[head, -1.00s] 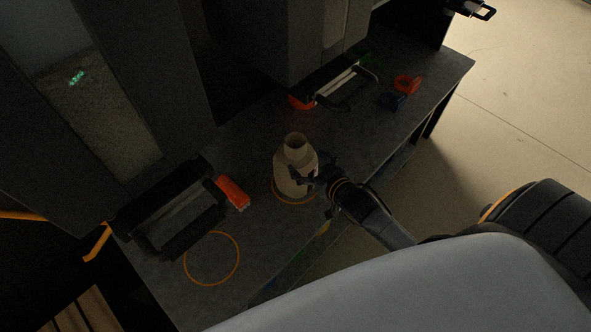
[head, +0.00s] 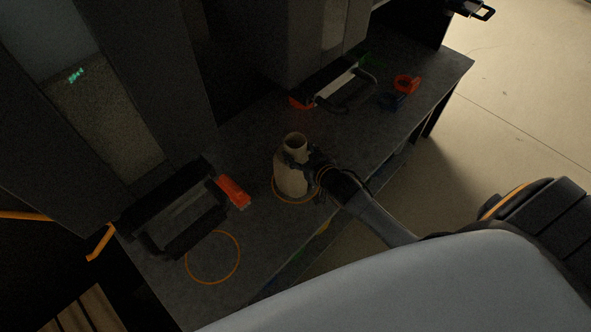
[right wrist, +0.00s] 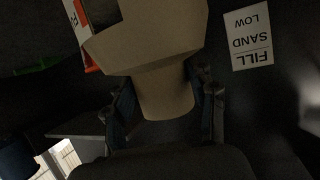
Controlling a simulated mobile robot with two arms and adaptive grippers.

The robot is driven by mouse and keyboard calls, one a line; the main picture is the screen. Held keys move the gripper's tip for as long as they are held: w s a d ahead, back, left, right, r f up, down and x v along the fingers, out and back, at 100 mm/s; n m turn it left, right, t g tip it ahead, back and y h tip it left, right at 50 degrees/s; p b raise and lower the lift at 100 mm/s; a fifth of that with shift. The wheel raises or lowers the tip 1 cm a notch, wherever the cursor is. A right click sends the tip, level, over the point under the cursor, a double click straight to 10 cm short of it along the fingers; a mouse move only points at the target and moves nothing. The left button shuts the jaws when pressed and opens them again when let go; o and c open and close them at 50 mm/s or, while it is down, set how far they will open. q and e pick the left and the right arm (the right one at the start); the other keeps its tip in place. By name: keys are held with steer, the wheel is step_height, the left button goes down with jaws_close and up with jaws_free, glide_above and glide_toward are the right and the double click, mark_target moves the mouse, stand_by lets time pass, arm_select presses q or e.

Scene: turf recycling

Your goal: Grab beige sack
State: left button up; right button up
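The beige sack (head: 291,178), shaped like a bottle with a narrow neck, stands upright on the dark table (head: 255,150), inside an orange ring marking. My right gripper (head: 306,163) is at its upper part, coming from the right. In the right wrist view the sack (right wrist: 160,50) fills the top middle, and its neck lies between the two fingers of my right gripper (right wrist: 163,105). The fingers look open around the neck, with narrow dark gaps beside it; firm contact is not visible. My left gripper is not in view.
A black-framed device with a red end (head: 233,191) lies to the left, near an empty orange ring (head: 212,258). A similar device (head: 343,84) lies behind, with red (head: 407,84) and blue (head: 392,101) objects nearby. A sign (right wrist: 248,38) shows in the wrist view.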

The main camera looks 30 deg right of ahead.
steer(key=shift+f, duration=0.1)
steer(key=c, duration=0.7)
jaws_close()
steer(key=shift+r, duration=0.25)
